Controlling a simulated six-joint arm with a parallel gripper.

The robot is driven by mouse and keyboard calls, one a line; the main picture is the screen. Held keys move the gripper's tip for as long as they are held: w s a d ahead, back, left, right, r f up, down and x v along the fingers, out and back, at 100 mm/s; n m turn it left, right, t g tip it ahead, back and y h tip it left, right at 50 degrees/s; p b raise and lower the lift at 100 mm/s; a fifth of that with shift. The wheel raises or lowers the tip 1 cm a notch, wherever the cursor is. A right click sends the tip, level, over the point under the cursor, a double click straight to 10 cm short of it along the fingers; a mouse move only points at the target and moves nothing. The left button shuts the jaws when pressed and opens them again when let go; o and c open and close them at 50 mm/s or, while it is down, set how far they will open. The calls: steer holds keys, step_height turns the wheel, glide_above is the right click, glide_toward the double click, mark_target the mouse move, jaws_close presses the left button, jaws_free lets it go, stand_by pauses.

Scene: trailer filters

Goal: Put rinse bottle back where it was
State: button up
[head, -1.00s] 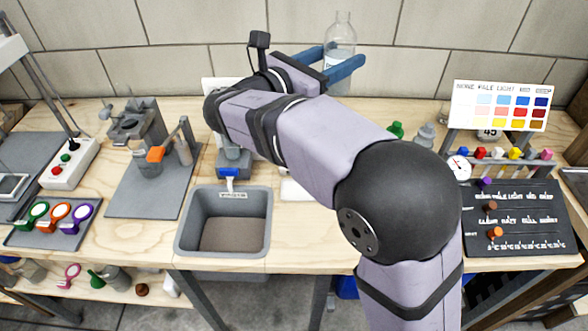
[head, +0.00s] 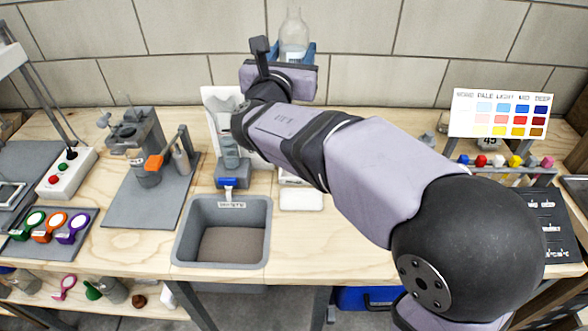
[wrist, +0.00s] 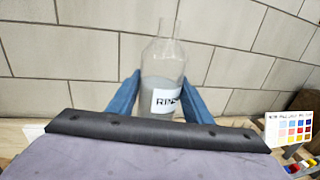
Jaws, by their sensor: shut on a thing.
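The rinse bottle (head: 293,38) is clear, with a narrow neck and a white label that begins "RIN" in the wrist view (wrist: 163,70). It stands about upright between the blue fingers of my gripper (wrist: 160,98), which is shut on it. In the head view my gripper (head: 294,52) is at the back of the bench, in front of the tiled wall, and holds the bottle above the bench top. The bottle's lower part is hidden behind my gripper and wrist.
A grey sink bin (head: 222,232) sits at the bench front. A white pad (head: 301,198) lies to its right. A colour chart (head: 499,115) stands at the right. A clamp stand on a grey board (head: 148,180) and coloured lenses (head: 53,225) are at the left.

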step_height(320, 180, down, 28)
steer(key=shift+r+b, duration=0.15)
steer(key=shift+b, duration=0.35)
stand_by(0.3)
steer(key=shift+f, duration=0.2)
steer(key=o, duration=1.3)
steer(key=shift+r, duration=0.1)
